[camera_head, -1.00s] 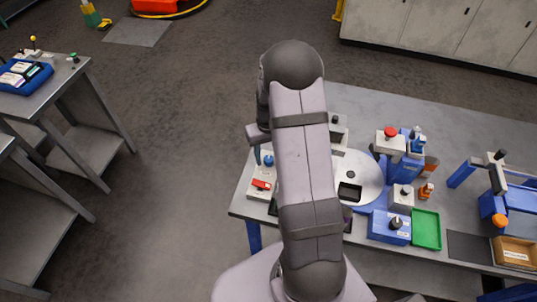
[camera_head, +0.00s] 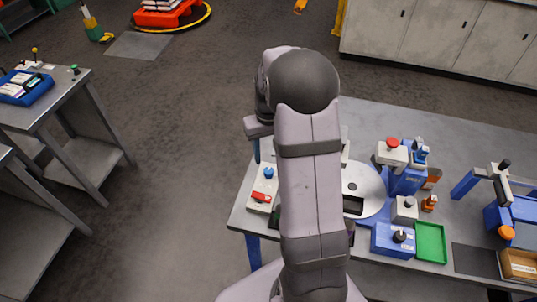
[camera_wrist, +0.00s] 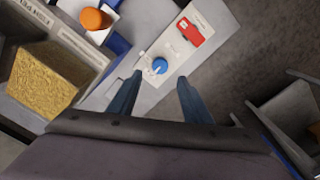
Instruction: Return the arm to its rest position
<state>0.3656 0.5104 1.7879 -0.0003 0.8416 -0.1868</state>
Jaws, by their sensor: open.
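My gripper (camera_wrist: 160,76) is open in the wrist view, its two blue fingers apart with nothing between them. Beyond the fingertips is a light grey control box with a blue knob (camera_wrist: 159,66) and a red switch (camera_wrist: 190,32). In the head view, my arm rises from the bottom middle and hides part of the bench. A blue finger (camera_head: 257,152) shows left of the arm, near the bench's left edge; the rest of the gripper is hidden there.
The grey workbench (camera_head: 470,130) holds a red-topped box (camera_head: 392,152), a green tray (camera_head: 430,243) and a cardboard box (camera_head: 519,264). A steel side table (camera_head: 60,95) stands at left. The floor (camera_head: 185,190) between is clear. Grey cabinets (camera_head: 440,40) line the back.

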